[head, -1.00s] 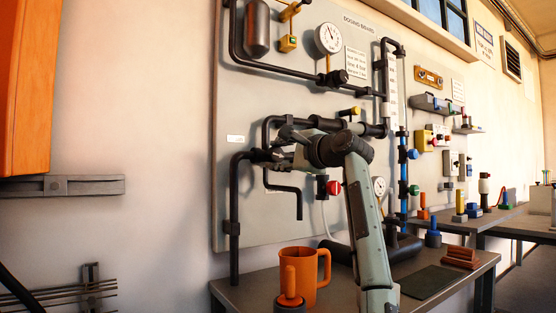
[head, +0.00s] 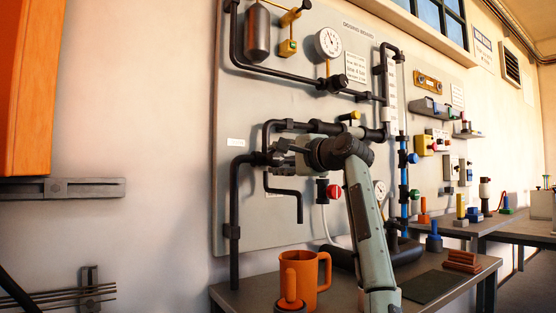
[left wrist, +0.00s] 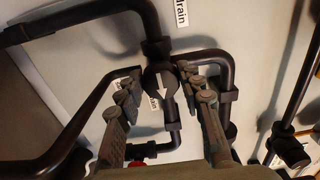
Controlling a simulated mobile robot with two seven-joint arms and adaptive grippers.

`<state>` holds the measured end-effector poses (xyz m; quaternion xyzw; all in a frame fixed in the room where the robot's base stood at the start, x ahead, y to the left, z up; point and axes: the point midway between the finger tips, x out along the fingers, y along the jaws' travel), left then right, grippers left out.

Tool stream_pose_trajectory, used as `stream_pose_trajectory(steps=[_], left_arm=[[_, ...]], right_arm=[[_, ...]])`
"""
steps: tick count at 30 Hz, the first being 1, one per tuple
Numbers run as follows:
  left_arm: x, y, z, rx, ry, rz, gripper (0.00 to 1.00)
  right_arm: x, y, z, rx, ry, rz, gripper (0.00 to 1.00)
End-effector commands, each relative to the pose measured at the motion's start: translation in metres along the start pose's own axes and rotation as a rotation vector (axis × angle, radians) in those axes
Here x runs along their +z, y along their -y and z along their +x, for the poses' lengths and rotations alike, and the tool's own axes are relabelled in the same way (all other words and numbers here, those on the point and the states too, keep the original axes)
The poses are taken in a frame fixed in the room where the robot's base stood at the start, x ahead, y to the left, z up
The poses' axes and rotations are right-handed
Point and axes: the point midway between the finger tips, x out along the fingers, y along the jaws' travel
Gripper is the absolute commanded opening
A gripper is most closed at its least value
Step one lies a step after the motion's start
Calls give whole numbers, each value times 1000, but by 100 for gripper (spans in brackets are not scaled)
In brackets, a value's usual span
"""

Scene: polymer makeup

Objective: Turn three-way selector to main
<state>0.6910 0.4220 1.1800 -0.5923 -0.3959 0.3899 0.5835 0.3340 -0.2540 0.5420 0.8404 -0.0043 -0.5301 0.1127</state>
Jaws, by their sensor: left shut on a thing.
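The three-way selector (left wrist: 158,80) is a round black body with a white pointer mark, set where black pipes meet. It shows in the left wrist view between the fingers of my left gripper (left wrist: 165,92), which is shut on it. In the head view my left gripper (head: 280,152) is at the selector on the board's left side and mostly hides it. A white label (left wrist: 181,12) reading "drain" is at the top of the left wrist view. Another label (left wrist: 154,103), partly hidden by the selector, shows the letters "ain".
Black pipes (head: 235,205) run close around the gripper on the grey board (head: 275,225). A red knob (head: 334,191) is just below right. An orange mug (head: 318,275) stands on the table (head: 345,294) below. Open space lies left of the board.

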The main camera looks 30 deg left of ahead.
Motion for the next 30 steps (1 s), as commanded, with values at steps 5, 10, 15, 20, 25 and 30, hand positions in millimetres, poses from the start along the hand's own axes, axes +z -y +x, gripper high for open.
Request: stream_pose_trajectory(steps=[5,10,15,20,25,30], left_arm=[[0,-1,0,3,0,-1,55],[0,-1,0,2,0,-1,57],[0,0,-2,1,-1,0,57],[-1,-1,-20,0,-3,1,57],[0,0,-56,-2,-1,0,57],[0,-1,-90,0,-1,0,57]], right_arm=[[0,0,0,0,1,0,0],[0,0,0,0,1,0,0],[-1,1,0,-3,-1,0,0],[0,1,0,-2,-1,0,0],[0,0,0,-1,0,0,0],[0,0,0,-1,0,0,0]])
